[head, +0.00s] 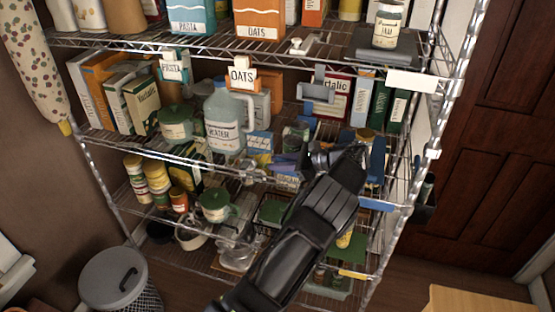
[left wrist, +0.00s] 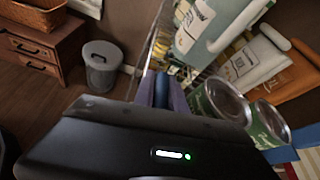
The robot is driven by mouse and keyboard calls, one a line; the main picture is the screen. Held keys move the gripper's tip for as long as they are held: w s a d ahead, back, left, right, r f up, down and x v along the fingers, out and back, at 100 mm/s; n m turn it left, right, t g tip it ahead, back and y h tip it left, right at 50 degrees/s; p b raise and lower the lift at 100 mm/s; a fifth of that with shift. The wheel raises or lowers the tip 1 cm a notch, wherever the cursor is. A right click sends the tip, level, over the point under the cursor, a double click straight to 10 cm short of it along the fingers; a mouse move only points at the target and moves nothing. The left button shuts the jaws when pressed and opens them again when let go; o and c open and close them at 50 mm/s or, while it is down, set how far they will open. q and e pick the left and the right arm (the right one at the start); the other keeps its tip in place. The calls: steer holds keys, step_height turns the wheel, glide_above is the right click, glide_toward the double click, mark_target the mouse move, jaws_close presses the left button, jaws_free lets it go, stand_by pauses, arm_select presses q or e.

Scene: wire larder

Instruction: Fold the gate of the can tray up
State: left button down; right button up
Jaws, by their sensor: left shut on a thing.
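My left gripper (head: 322,154) reaches in from below at the middle shelf, in front of the can tray. A blue side piece that seems to be the can tray (head: 378,158) shows to the right of it. In the left wrist view my left gripper (left wrist: 162,92) is shut on a narrow blue and purple part, which seems to be the gate (left wrist: 178,98). Its angle cannot be told, as the gripper and arm hide most of it. My right gripper is not in view.
A water jug (head: 224,118) and green pot (head: 176,124) stand left on the same shelf. Boxes (head: 365,98) stand behind. The wire shelf above (head: 210,43) hangs over the gripper. A mesh bin (head: 115,280) stands on the floor at left.

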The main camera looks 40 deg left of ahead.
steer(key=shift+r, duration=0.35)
arm_select(q)
steer(key=c, duration=1.4)
jaws_free()
steer(key=shift+w, duration=0.1)
steer(key=shift+o, duration=0.2)
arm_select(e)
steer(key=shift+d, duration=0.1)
